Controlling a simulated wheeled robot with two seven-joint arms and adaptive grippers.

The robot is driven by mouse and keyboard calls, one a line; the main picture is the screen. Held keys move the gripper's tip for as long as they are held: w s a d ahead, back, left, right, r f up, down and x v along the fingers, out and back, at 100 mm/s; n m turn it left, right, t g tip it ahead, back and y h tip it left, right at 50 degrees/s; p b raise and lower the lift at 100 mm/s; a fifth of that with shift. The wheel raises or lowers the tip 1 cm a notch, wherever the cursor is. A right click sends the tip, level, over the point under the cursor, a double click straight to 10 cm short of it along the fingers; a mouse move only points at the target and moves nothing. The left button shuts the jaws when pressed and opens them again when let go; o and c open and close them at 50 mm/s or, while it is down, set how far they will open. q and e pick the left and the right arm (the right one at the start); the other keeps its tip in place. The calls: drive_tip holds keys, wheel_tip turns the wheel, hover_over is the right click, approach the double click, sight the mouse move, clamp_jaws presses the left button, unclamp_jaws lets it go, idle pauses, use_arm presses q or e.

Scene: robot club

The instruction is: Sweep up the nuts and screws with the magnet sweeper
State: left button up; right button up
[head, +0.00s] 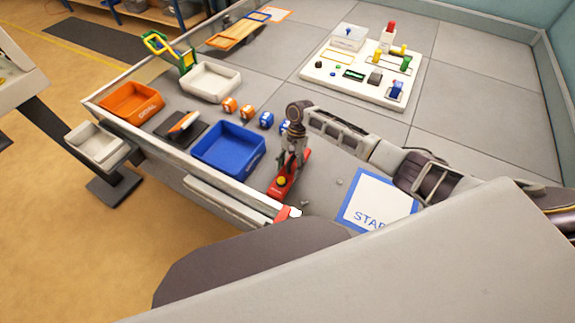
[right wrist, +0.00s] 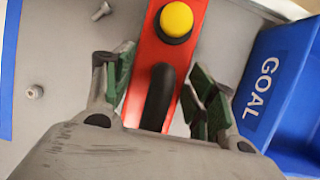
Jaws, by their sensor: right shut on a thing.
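The magnet sweeper (head: 281,188) is a red bar with a yellow button, lying at the table's near edge. My right gripper (head: 299,150) is over it, pointing down. In the right wrist view my right gripper (right wrist: 160,105) has its fingers on both sides of the sweeper's black handle (right wrist: 158,98) and is shut on it. The yellow button (right wrist: 176,19) shows ahead of the fingers. A small metal nut (right wrist: 35,92) and a screw (right wrist: 101,11) lie loose on the grey table left of the sweeper. In the head view small pieces (head: 339,182) lie right of it. My left gripper is out of view.
A blue bin (head: 250,161) marked GOAL in the wrist view (right wrist: 264,88) stands close beside the sweeper. A blue-framed START sheet (head: 377,196) lies right. A white board (head: 322,83) stands farther back.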

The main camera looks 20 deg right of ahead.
drive_tip(key=shift+s+d+r, duration=0.1)
drive_tip(key=shift+s+d, duration=0.6)
drive_tip(key=shift+s, duration=0.05)
drive_tip(key=shift+s+d, duration=0.35)
drive_tip(key=shift+s+d+b, duration=0.3)
drive_tip(key=shift+s+d, duration=0.15)
drive_tip(key=shift+s, duration=0.1)
drive_tip(key=shift+s+d, duration=0.3)
drive_tip(key=shift+s, duration=0.05)
drive_tip(key=shift+s+d+b, duration=0.15)
drive_tip(key=shift+b, duration=0.2)
drive_tip(key=shift+s+d, duration=0.3)
drive_tip(key=shift+s+d+b, duration=0.1)
drive_tip(key=shift+s+b, duration=0.05)
drive_tip(key=shift+b, duration=0.15)
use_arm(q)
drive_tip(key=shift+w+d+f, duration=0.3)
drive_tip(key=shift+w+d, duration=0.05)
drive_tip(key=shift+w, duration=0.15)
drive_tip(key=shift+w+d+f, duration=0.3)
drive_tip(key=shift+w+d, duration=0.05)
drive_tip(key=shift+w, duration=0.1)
